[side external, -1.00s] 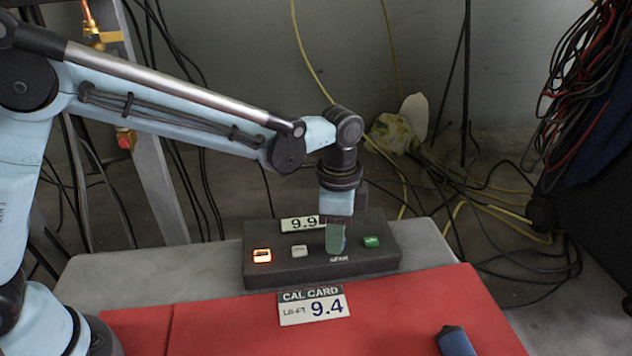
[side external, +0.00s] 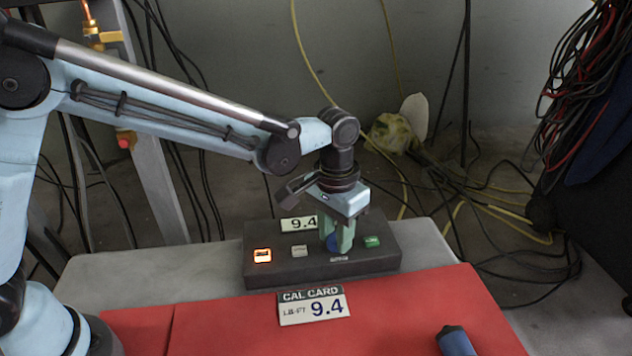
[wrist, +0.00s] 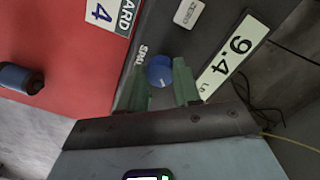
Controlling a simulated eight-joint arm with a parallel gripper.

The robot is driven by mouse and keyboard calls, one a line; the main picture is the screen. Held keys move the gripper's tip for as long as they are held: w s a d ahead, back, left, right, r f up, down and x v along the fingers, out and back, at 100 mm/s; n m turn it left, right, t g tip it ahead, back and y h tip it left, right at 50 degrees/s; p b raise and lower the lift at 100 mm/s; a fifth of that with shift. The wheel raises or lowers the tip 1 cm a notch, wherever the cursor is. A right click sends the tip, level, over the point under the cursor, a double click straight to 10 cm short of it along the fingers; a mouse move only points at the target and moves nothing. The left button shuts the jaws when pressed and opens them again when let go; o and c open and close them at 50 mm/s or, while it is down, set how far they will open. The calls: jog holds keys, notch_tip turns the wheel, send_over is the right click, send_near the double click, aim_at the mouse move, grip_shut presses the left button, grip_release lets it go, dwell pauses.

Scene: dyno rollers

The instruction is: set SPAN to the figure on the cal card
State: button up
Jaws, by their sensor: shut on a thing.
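The dark control box (side external: 285,273) stands on the grey bench top. Its display (side external: 298,223) reads 9.4; the display (wrist: 233,58) also shows in the wrist view. The cal card (side external: 313,306) lies in front of the box and reads 9.4; part of the card (wrist: 108,14) shows in the wrist view. The blue SPAN knob (side external: 331,243) is between the green fingers of my gripper (side external: 338,240). In the wrist view the round knob (wrist: 160,72) sits between the fingertips. My gripper is shut on the knob.
The box also has a lit orange switch (side external: 262,255), a pale ZERO button (side external: 299,251) and a green button (side external: 372,241). A dark blue-handled object (side external: 455,340) lies on the red mat (side external: 400,315). Cables hang behind the bench.

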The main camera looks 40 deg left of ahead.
aim_at(333, 237)
jog(key=shift+n, duration=0.7)
jog(key=o, duration=1.1)
jog(key=shift+c, duration=0.2)
notch_tip(333, 237, up, 12)
jog(key=shift+a, duration=0.2)
jog(key=shift+r, duration=0.1)
